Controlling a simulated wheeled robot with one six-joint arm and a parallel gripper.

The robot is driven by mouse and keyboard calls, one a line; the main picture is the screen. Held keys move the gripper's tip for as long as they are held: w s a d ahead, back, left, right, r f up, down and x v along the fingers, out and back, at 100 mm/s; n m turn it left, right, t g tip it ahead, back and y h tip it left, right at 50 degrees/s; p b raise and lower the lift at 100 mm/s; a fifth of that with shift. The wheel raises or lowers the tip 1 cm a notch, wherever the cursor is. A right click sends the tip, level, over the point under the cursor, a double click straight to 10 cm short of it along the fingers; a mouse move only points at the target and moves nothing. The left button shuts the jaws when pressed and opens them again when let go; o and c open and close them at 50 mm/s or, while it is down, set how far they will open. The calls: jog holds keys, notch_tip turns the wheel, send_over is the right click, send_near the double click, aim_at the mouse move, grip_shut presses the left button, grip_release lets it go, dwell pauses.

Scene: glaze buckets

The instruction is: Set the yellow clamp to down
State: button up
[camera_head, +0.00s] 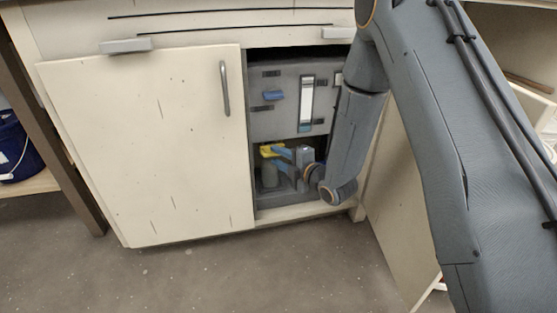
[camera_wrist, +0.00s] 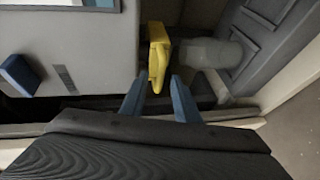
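The yellow clamp (camera_head: 268,150) sits inside the open cabinet bay, low on the left, above a grey cylindrical post. In the wrist view the clamp (camera_wrist: 159,45) is a yellow lever whose free end lies in the gap between my fingertips. My gripper (camera_head: 276,158) is inside the bay, its blue fingers pointing left towards the clamp. In the wrist view my gripper (camera_wrist: 157,88) is open, a finger on either side of the lever's end. I cannot tell whether either finger touches it. The grey body beside the clamp (camera_wrist: 205,53) shows partly.
A grey panel (camera_head: 288,122) with a blue handle (camera_head: 273,95) and a pale upright strip (camera_head: 307,100) stands above the clamp. The closed cream door (camera_head: 150,150) borders the bay on the left. An open door (camera_head: 393,215) stands on the right, beside my arm.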

jog(key=shift+a, duration=0.1)
grip_shut()
notch_tip(320, 180, down, 7)
jog(key=b, duration=0.1)
jog(key=shift+r, duration=0.2)
grip_release()
jog(key=shift+f, duration=0.1)
jog(key=p+v, duration=0.3)
jog(key=v, duration=0.4)
jog(key=shift+s+d, duration=0.25)
jog(key=shift+d, duration=0.05)
dwell(0.4)
